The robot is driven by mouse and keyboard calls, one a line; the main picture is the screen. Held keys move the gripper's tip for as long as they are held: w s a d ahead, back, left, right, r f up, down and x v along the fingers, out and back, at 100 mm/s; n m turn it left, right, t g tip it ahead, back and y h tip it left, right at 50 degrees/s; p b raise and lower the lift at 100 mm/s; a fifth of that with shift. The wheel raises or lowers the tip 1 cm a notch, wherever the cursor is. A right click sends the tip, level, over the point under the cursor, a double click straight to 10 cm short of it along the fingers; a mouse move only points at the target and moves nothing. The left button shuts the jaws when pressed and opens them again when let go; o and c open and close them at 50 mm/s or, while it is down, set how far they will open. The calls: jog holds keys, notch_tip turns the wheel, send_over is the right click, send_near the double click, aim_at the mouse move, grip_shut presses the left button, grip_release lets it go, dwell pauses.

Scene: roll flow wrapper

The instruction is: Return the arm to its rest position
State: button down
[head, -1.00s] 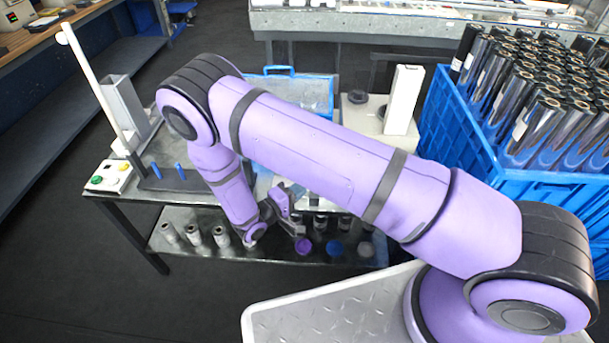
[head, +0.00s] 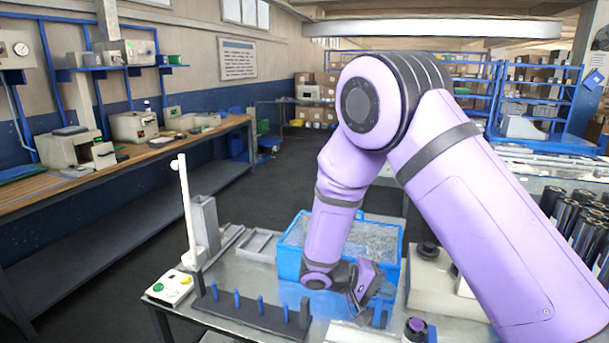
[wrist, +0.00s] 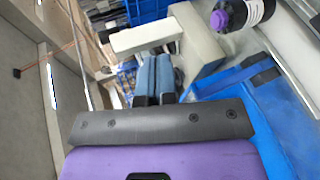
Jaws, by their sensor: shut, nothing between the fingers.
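My purple arm is raised and bent at the elbow in the head view, reaching down over the workbench (head: 228,283). My gripper (head: 380,314) hangs at its end, in front of the blue bin (head: 289,262). In the wrist view my gripper (wrist: 154,66) shows its two blue fingers side by side, closed together with nothing held between them. The fingertips look clear of the things around them. Part of the bench behind my forearm is hidden.
A dark rack with blue pegs (head: 258,312), a button box (head: 169,288) and a white post (head: 185,210) stand at the bench's left. A purple-capped roll (head: 415,331) is close to the gripper, and it also shows in the wrist view (wrist: 240,13). Dark rolls (head: 585,235) stand at right.

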jog(key=s+d+r+m+g+y, duration=0.1)
jog(key=s+d+r+y, duration=0.35)
jog(key=r, duration=0.55)
jog(key=s+d+r+m+y, duration=0.1)
jog(key=s+d+r+y, duration=0.3)
jog(key=r, duration=0.6)
jog(key=s+d+r+t+y, duration=0.1)
jog(key=s+r+t+y, duration=0.1)
jog(key=s+r, duration=0.3)
jog(key=s+d+r+t+y, duration=0.1)
jog(key=s+r+t+y, duration=0.2)
jog(key=s, duration=0.9)
jog(key=shift+d+r+n+t, duration=0.4)
jog(key=shift+r+t, duration=0.2)
jog(key=shift+r, duration=0.75)
